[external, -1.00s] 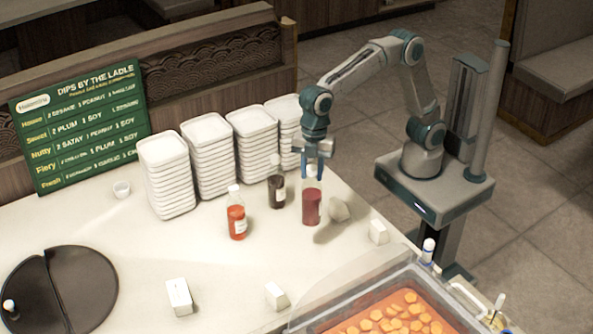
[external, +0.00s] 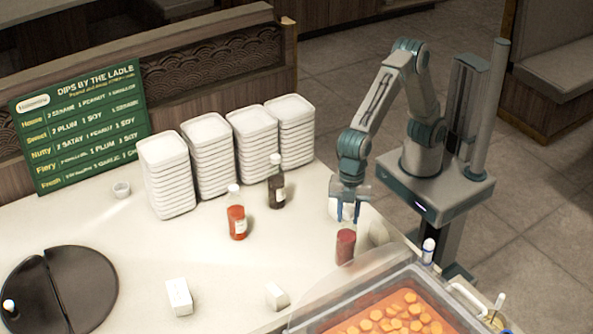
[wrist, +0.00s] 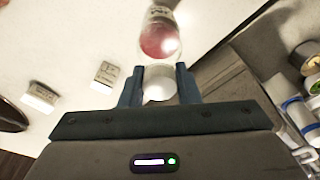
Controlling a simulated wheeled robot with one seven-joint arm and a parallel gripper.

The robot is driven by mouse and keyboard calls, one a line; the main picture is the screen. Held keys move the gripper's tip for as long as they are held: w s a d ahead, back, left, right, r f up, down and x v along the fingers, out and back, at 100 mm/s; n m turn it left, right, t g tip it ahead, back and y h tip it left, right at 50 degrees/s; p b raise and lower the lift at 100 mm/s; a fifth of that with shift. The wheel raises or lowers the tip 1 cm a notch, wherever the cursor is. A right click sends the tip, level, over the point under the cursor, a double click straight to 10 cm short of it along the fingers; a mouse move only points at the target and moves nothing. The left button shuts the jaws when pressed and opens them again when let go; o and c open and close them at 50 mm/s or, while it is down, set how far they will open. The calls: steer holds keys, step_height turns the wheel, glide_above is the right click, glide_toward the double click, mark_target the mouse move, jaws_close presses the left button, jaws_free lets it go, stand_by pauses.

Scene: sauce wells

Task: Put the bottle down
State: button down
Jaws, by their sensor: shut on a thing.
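A bottle of dark red sauce (external: 345,247) hangs upright below my gripper (external: 348,212), near the front right edge of the counter. My gripper is shut on the top of this bottle. In the wrist view the bottle's red body (wrist: 160,40) is beyond the fingers, and its white cap (wrist: 158,85) is between the two fingertips of my gripper (wrist: 158,75). I cannot tell whether the bottle's base touches the counter (external: 230,275).
An orange-red bottle (external: 237,218) and a dark bottle (external: 276,187) stand to the left. White stacked trays (external: 213,150) are behind them. White blocks (external: 277,296) and a clear-covered orange food pan (external: 395,312) are in front. The counter's middle is clear.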

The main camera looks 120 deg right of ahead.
mark_target(344, 234)
steer(key=shift+w+a+f, duration=0.15)
steer(key=shift+a+f, duration=0.2)
steer(key=shift+a, duration=0.3)
steer(key=shift+f+p, duration=0.4)
steer(key=shift+f, duration=1.7)
steer(key=c, duration=1.1)
jaws_free()
